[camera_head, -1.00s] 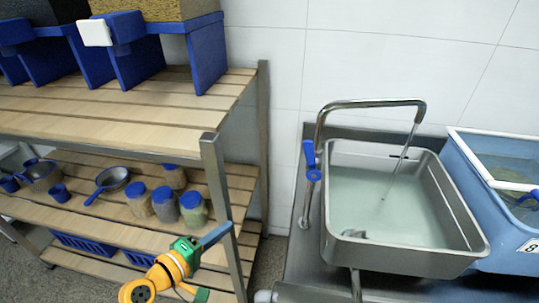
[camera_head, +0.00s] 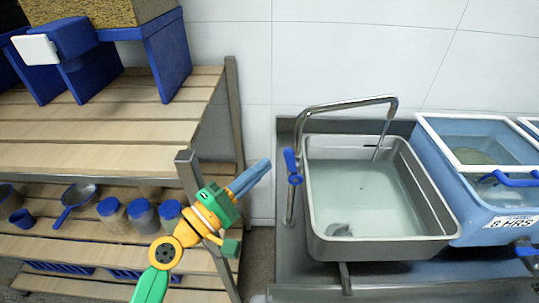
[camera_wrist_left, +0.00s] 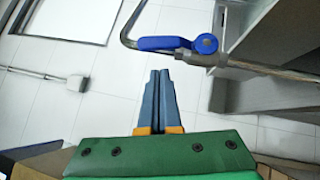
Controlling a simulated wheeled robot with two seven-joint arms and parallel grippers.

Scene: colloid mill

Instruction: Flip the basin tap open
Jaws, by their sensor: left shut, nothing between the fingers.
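The basin tap is a bent steel pipe (camera_head: 345,104) with a blue lever handle (camera_head: 291,165) on its upright, at the left edge of the steel basin (camera_head: 312,215). In the head view the lever stands roughly upright. My left gripper (camera_head: 265,164) is shut and empty, its blue-grey fingertips just left of the handle and apart from it in the picture. In the left wrist view the blue lever (camera_wrist_left: 165,43) lies above and beyond the closed fingertips (camera_wrist_left: 160,74). Water fills part of the basin; I cannot tell whether any runs from the spout. My right gripper is not in view.
A wooden shelf rack (camera_head: 130,148) with a metal post (camera_head: 190,172) stands at the left, close to my arm. Lidded jars and a pan (camera_head: 76,194) sit on its lower shelf. A blue tank (camera_head: 437,170) stands right of the basin. White tiled wall lies behind.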

